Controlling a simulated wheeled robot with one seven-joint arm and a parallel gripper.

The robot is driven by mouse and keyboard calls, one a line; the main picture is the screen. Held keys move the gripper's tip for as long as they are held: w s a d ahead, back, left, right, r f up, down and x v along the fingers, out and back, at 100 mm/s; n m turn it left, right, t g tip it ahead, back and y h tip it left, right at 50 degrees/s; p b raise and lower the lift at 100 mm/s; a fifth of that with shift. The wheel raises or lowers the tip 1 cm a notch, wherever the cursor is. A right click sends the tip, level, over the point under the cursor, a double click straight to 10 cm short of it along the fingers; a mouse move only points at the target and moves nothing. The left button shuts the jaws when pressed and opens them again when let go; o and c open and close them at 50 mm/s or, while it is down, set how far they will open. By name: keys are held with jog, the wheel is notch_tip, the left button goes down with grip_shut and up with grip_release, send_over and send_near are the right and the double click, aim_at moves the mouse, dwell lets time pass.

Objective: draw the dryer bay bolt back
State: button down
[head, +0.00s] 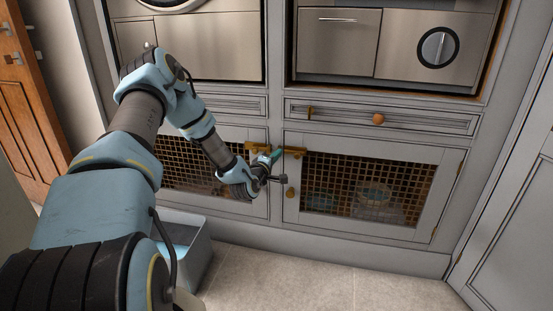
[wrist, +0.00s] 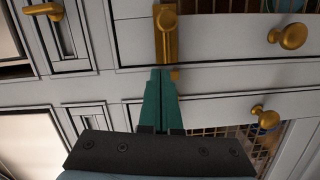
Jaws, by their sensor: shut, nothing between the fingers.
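A brass bolt (head: 293,152) sits across the top of the gap between the two lower mesh doors. In the wrist view the brass bolt (wrist: 166,38) runs upward from just beyond my fingertips, with a small brass piece beside the tips. My gripper (head: 278,154) is at the bolt, over the gap between the doors. In the wrist view my gripper (wrist: 161,72) has its teal fingers together with nothing between them. The tips are close to the bolt's near end; I cannot tell whether they touch. The brass on the left door (head: 257,147) is partly hidden by my gripper.
The right mesh door (head: 287,215) has a brass knob (head: 290,192). A grey-blue box (head: 190,225) stands on the floor at left. Floor in front of the right door is clear.

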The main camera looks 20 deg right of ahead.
jog(key=v, duration=0.9)
jog(key=shift+s+a+p, duration=0.15)
jog(key=shift+s+p, duration=0.2)
jog(key=shift+p, duration=0.05)
jog(key=s+a+r+m+g+y, duration=0.2)
jog(key=s+a+m+g+y, duration=0.2)
jog(key=a, duration=0.4)
jog(key=s+a+r+m+g+y, duration=0.3)
jog(key=s+a+m+g+y, duration=0.15)
jog(key=a, duration=0.35)
jog(key=s+a+r+g+y, duration=0.1)
jog(key=s+a+r, duration=0.15)
jog(key=s, duration=0.25)
jog(key=s+a+r+m+g+y, duration=0.1)
jog(key=s+a+r, duration=0.15)
jog(key=s, duration=0.25)
jog(key=s+a+r+g, duration=0.1)
jog(key=s+a, duration=0.2)
jog(key=s, duration=0.1)
notch_tip(320, 180, up, 25)
jog(key=p, duration=2.5)
jog(key=shift+s+r, duration=0.2)
jog(key=shift+s, duration=0.05)
